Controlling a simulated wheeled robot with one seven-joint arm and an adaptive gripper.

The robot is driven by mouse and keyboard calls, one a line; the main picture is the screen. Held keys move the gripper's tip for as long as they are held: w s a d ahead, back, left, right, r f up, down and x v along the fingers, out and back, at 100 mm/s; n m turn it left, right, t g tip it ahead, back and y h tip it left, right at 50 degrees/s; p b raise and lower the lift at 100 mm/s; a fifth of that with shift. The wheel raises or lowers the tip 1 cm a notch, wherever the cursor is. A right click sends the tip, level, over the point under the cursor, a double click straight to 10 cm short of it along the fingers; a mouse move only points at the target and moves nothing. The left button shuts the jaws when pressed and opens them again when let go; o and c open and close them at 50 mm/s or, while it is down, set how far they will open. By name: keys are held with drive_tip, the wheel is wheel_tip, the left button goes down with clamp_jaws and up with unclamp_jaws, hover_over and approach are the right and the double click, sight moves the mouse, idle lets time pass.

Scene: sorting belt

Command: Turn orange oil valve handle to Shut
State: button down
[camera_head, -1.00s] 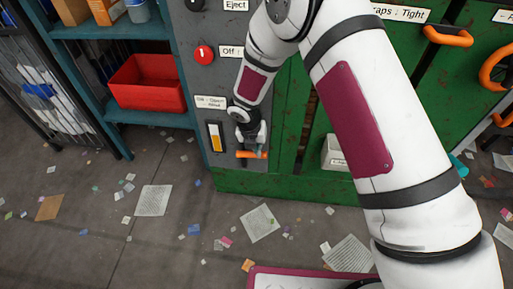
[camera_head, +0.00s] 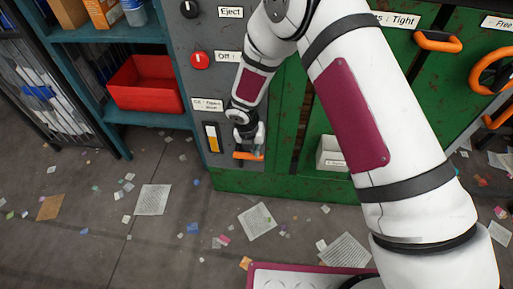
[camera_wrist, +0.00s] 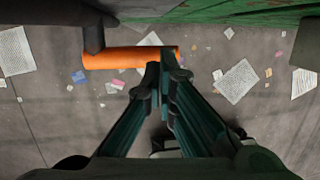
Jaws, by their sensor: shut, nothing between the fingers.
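The orange oil valve handle (camera_head: 247,156) sticks out sideways, low on the grey panel, below a small gauge with an orange-yellow fill (camera_head: 212,138). In the wrist view the handle (camera_wrist: 120,57) lies level across the picture, with a dark stem at its left end. My gripper (camera_head: 247,145) is at the handle; in the wrist view my gripper (camera_wrist: 162,62) is shut, its fingertips together over the right part of the handle. Nothing is between the fingers. I cannot tell whether they touch the handle. A label (camera_head: 207,104) above the gauge is too small to read fully.
A red knob (camera_head: 200,60) and a black knob (camera_head: 189,9) sit higher on the grey panel. A red bin (camera_head: 147,84) stands on the teal shelf at left. Orange handles (camera_head: 437,41) are on the green cabinet at right. Papers (camera_head: 153,199) litter the open floor.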

drive_tip(key=d+p+v, duration=0.1)
drive_tip(key=p+v, duration=0.2)
drive_tip(key=v, duration=0.8)
drive_tip(key=shift+r, duration=0.3)
